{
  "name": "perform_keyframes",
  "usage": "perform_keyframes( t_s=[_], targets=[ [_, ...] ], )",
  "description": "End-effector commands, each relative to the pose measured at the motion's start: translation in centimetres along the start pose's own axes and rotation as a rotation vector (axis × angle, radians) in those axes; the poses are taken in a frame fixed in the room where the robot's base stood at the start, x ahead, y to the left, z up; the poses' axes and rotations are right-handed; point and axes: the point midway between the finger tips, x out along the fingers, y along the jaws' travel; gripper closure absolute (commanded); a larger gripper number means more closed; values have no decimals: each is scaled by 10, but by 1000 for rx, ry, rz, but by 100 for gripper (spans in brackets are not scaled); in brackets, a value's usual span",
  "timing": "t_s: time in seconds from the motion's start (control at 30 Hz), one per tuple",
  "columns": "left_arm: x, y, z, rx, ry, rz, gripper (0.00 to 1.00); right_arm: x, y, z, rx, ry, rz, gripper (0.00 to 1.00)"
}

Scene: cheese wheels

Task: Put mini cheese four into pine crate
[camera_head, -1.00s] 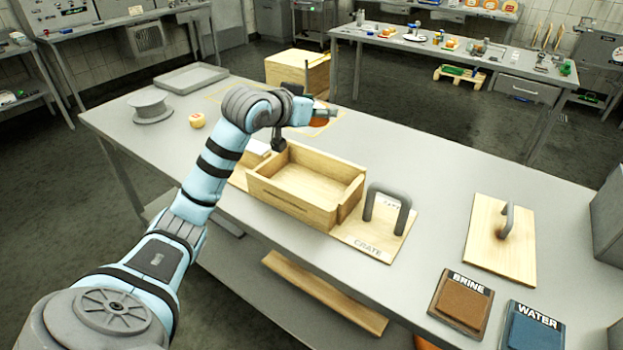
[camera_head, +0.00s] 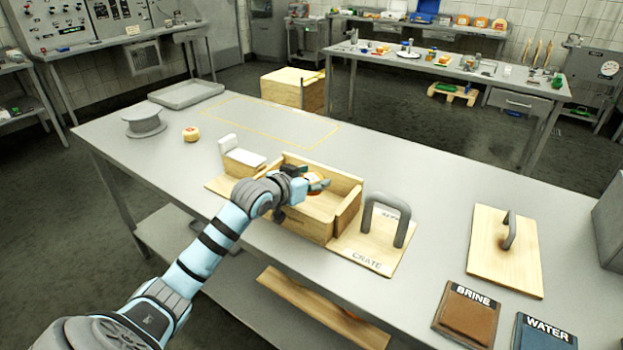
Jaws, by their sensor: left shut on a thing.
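The pine crate (camera_head: 347,206) is an open wooden box on a wooden board marked CRATE, near the middle of the table. My left gripper (camera_head: 316,184) is over the crate's opening and shut on a small orange mini cheese (camera_head: 314,178). The gripper hides much of the cheese, and I cannot tell whether it touches the crate floor. Another small yellow-orange cheese (camera_head: 191,134) sits on the table at the left. My right gripper does not show.
A grey handle (camera_head: 388,214) stands right of the crate. A wooden lid (camera_head: 503,250) and the BRINE (camera_head: 467,310) and WATER (camera_head: 545,335) pads lie farther right. The outlined table area (camera_head: 270,118) is clear.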

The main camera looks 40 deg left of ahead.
Motion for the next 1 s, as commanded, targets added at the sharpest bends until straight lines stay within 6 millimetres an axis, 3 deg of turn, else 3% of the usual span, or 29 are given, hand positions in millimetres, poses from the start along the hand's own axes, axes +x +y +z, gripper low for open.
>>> perform_keyframes(
  t_s=[0.33, 0.37, 0.5, 0.87, 1.0],
  targets=[
    [3, 0, 7, 0, 1, 0, 82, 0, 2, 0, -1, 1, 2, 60],
    [3, 0, 7, 0, 0, 0, 50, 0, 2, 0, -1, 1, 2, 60],
    [3, 0, 7, 0, 1, 0, 32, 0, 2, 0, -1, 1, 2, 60],
    [1, 0, 1, 1, 3, 0, 32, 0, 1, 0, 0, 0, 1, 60],
    [-24, -2, -5, 8, 0, -3, 32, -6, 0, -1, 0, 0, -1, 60]
  ],
)
